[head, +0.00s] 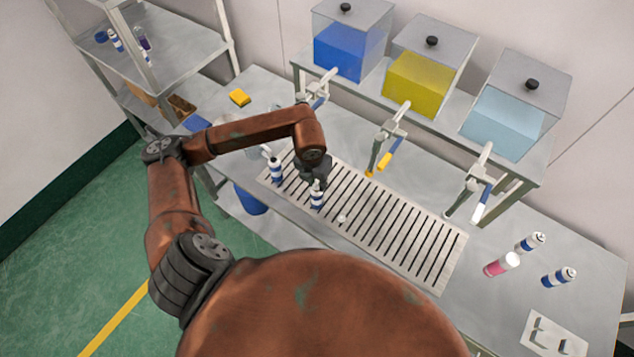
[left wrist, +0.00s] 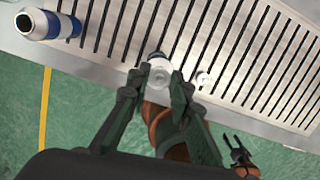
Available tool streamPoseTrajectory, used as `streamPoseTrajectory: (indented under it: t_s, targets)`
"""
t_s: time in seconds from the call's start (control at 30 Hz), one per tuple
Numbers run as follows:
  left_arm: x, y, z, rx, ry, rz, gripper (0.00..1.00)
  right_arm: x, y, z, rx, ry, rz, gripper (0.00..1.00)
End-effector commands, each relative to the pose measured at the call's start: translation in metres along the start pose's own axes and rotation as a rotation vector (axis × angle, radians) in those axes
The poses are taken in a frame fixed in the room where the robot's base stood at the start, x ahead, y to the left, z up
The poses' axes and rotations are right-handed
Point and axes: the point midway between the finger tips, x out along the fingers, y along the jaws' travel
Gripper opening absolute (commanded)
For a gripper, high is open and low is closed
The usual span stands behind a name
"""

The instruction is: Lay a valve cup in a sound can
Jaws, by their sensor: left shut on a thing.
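My left gripper (head: 316,181) is shut on a small pale valve cup (left wrist: 160,74), which shows between the fingertips in the left wrist view. In the head view the gripper is right over a blue-and-white can (head: 317,201) standing on the slatted grate. Whether the cup touches the can's mouth is hidden. A second blue-and-white can (head: 276,172) stands to the left on the grate; its dark open mouth shows in the left wrist view (left wrist: 25,23). A small white piece (head: 341,218) lies on the grate to the right.
The slatted grate (head: 405,240) has free room to the right. Taps below the blue, yellow and pale tanks (head: 517,112) overhang the bench. Two blue-and-white cans (head: 558,277) and a pink one (head: 501,264) are at the right. A yellow block (head: 239,97) lies at the back left.

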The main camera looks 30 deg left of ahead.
Motion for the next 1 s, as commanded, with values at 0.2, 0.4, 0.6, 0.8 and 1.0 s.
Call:
streamPoseTrajectory:
  t_s: [0.2, 0.4, 0.6, 0.8, 1.0]
  targets:
    - [-0.0005, 0.0, 0.0001, 0.0, 0.0, 0.0, 0.12, -0.0003, -0.0003, 0.0001, 0.0, 0.0, 0.0, 0.48]
    - [-0.0002, 0.0, 0.0002, 0.0, 0.0, 0.0, 0.12, 0.0007, -0.0008, 0.0003, 0.0, 0.0, -0.001, 0.48]
    - [0.0003, -0.0001, 0.0003, 0.0, -0.001, 0.0, 0.12, 0.0045, -0.0028, 0.0006, 0.001, 0.0, -0.003, 0.48]
    - [-0.0004, -0.0002, 0.0002, 0.0, 0.0, 0.0, 0.12, 0.0058, -0.0046, 0.0005, 0.001, 0.0, -0.005, 0.48]
    - [-0.0006, -0.0002, 0.0002, 0.0, 0.0, 0.0, 0.12, 0.0055, -0.0045, 0.0005, 0.001, 0.0, -0.004, 0.48]
